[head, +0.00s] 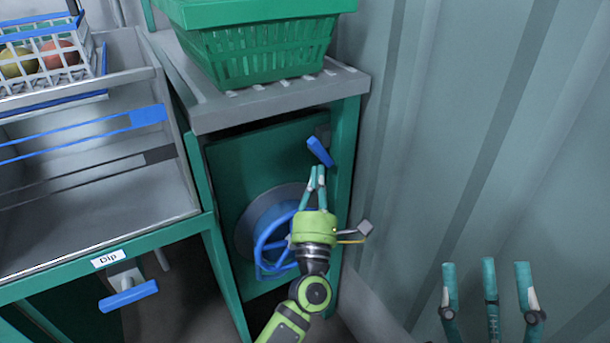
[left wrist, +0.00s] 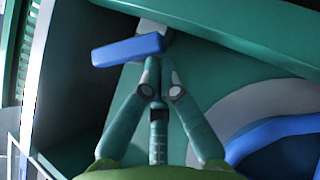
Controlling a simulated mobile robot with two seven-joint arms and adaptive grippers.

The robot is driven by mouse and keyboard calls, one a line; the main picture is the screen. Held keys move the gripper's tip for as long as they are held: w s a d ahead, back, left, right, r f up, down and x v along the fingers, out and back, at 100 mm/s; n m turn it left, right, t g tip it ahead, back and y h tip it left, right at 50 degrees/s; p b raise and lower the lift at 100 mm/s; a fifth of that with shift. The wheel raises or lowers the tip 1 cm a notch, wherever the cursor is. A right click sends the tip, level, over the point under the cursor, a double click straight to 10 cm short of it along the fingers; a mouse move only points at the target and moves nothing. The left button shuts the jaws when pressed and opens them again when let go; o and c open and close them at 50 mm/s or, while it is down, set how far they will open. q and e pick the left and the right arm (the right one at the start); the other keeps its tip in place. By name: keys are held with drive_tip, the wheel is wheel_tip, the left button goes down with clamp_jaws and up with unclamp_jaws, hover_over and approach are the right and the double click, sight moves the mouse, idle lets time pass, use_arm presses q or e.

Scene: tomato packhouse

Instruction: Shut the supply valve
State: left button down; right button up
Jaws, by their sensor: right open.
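A blue lever handle (head: 319,152) sits on a grey fitting at the upper right of the green panel under the grey shelf. It slants down to the right in the head view. A blue handwheel (head: 262,250) is mounted lower on the same panel. My left gripper (head: 318,171) points up at the lever with its fingertips together and nothing between them. In the left wrist view the fingertips (left wrist: 158,62) are just below the right end of the lever (left wrist: 128,49); I cannot tell if they touch. My right gripper (head: 488,266) is spread open and empty at the lower right.
A green basket (head: 265,50) stands on the grey slatted shelf (head: 235,108) above the panel. Left is a metal basin labelled "Dip" (head: 108,258), with another blue lever (head: 128,295) below. A corrugated wall (head: 450,130) closes off the right side.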

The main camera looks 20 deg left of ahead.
use_arm(q)
drive_tip(key=shift+b, duration=0.3)
use_arm(e)
drive_tip(key=shift+s+d+r+n+t+y, duration=0.15)
drive_tip(key=shift+s+r+n+t+y, duration=0.35)
drive_tip(key=shift+s+r+y, duration=0.55)
